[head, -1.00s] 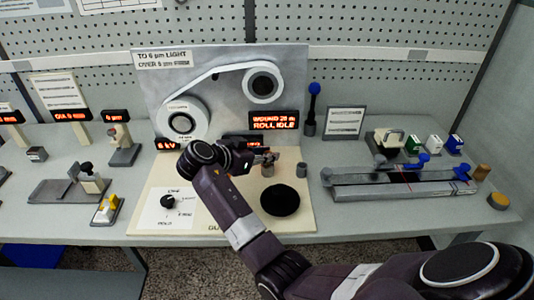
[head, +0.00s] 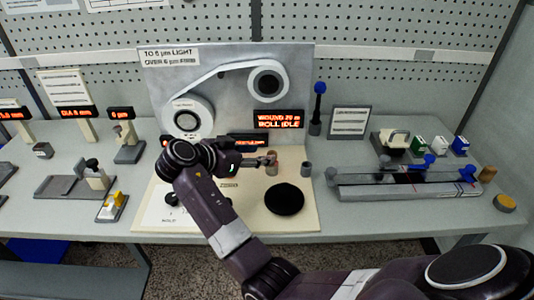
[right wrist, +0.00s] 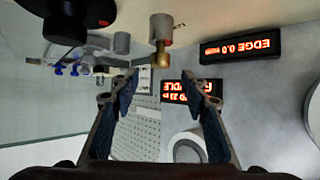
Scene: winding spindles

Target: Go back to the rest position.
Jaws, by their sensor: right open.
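My right gripper (head: 268,160) is over the cream base board (head: 240,210) of the winding station, in front of its grey upright panel. Its two fingers (right wrist: 160,88) are spread, with nothing between them in the right wrist view. A small post with a brass-coloured tip (right wrist: 162,30) stands beyond the fingertips, apart from them; it also shows behind the gripper in the head view (head: 272,167). My right arm comes in from the lower right and partly covers the dial on the base board. My left gripper is not in view.
Two white rolls (head: 267,82) joined by a strip are on the upright panel. A lit display (head: 279,119) reads "ROLL IDLE". A black disc (head: 285,199) lies right of my forearm. A long grey rail fixture (head: 405,186) stands at the right. The floor in front is open.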

